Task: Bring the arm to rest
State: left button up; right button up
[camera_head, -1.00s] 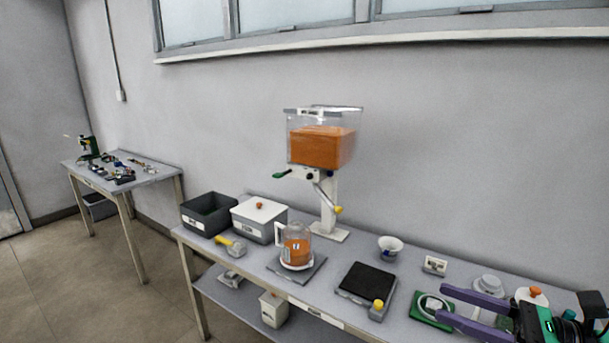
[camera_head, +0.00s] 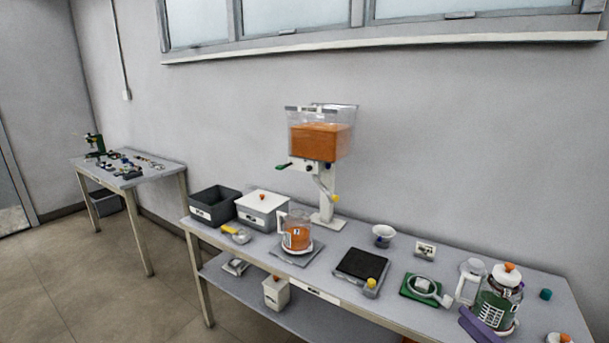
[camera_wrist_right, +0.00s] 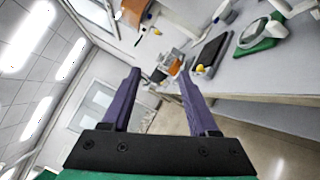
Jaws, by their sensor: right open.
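My right gripper (camera_head: 482,325) shows at the bottom right of the head view as purple fingers, partly cut off by the frame edge. It is in front of the table's front edge, by the jar with a green label (camera_head: 497,298). In the right wrist view my right gripper (camera_wrist_right: 160,78) has its two purple fingers spread apart, with nothing held between them. My left gripper is not in view.
The long table (camera_head: 345,237) carries a pitcher of orange contents (camera_head: 297,238), a black-topped scale (camera_head: 362,265), a green pad (camera_head: 421,288) and a dispenser (camera_head: 321,142). A second table (camera_head: 165,176) stands at the left. Open floor (camera_head: 70,270) lies left and front.

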jog(key=s+d+f+m+g+h, duration=0.25)
jog(key=f+m, duration=0.35)
jog(key=f, duration=0.5)
jog(key=s+d+f+m+g+h, duration=0.1)
jog(key=f+m+h, duration=0.4)
jog(key=f, duration=0.6)
jog(key=s+a+f+m+g, duration=0.2)
jog(key=s+f+m+g, duration=0.35)
jog(key=f, duration=0.75)
jog(key=s+a+f+m+g, duration=0.2)
jog(key=s+f, duration=0.3)
jog(key=s, duration=0.4)
jog(key=s+a+f+m+g, duration=0.3)
jog(key=s+a+f+m, duration=0.1)
jog(key=s, duration=0.6)
jog(key=s+a+f+m+g, duration=0.2)
jog(key=s+a+f+m, duration=0.1)
jog(key=s+f, duration=0.5)
jog(key=shift+s+a+g, duration=0.4)
jog(key=shift+s+a, duration=0.4)
jog(key=shift+s, duration=0.1)
